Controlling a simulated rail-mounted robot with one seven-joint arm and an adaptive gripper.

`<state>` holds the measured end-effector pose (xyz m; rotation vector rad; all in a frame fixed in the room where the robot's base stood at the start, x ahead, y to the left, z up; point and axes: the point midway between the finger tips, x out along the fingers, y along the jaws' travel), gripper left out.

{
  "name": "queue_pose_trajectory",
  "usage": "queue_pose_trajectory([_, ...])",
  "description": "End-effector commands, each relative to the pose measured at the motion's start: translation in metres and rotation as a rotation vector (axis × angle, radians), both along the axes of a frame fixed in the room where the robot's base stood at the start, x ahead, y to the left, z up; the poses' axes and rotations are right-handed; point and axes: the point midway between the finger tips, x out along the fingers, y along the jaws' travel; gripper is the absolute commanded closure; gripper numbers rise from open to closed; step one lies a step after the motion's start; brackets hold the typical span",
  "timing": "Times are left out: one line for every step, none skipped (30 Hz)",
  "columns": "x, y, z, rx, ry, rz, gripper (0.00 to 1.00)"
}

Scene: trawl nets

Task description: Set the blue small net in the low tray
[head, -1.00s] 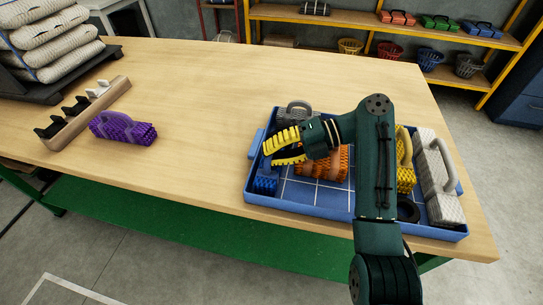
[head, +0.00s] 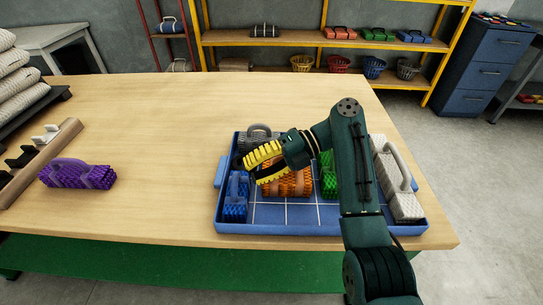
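A blue small net (head: 236,200) with a handle stands in the left front part of a blue, low-walled tray (head: 290,229) on the table. The tray has pale grid lines on its floor. My gripper (head: 251,172) has yellow fingers that point left and down over the left part of the tray. The fingers are apart, with no thing seen held between them. Their tips are just above and right of the blue net in the picture; contact cannot be told. My fingers and arm hide part of the tray.
The tray also holds an orange net (head: 290,185), a green net (head: 328,177), a dark grey net (head: 258,139) and a large light grey net (head: 402,200). A purple net (head: 78,174) lies left, near a wooden rack (head: 40,163). The table (head: 170,150) between is clear.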

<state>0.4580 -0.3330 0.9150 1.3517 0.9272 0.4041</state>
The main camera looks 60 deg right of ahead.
Motion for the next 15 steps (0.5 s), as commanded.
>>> queue_pose_trajectory([-0.009,-0.012,0.010,0.001,0.002,-0.004,0.67])
queue_pose_trajectory([-0.014,-0.018,0.013,0.000,0.001,-0.003,0.67])
queue_pose_trajectory([-0.019,-0.024,0.019,0.002,0.001,-0.003,0.67])
queue_pose_trajectory([-0.021,-0.027,0.022,0.004,0.003,-0.002,0.67])
queue_pose_trajectory([-0.024,-0.031,0.025,0.005,0.002,-0.002,0.67])
queue_pose_trajectory([-0.029,-0.035,0.026,0.004,0.003,-0.002,0.67])
queue_pose_trajectory([-0.032,-0.038,0.026,0.004,0.003,-0.002,0.67])
queue_pose_trajectory([-0.033,-0.041,0.022,0.003,0.002,-0.001,0.67])
queue_pose_trajectory([-0.035,-0.044,0.022,0.002,0.001,-0.001,0.67])
queue_pose_trajectory([-0.036,-0.046,0.023,0.002,0.001,-0.001,0.67])
queue_pose_trajectory([-0.038,-0.048,0.023,0.001,0.001,-0.001,0.67])
queue_pose_trajectory([-0.040,-0.050,0.024,0.001,0.001,-0.001,0.67])
queue_pose_trajectory([-0.041,-0.051,0.024,0.001,0.001,-0.001,0.67])
queue_pose_trajectory([-0.042,-0.051,0.024,0.001,0.000,0.000,0.67])
queue_pose_trajectory([-0.043,-0.052,0.024,0.002,0.000,0.001,0.67])
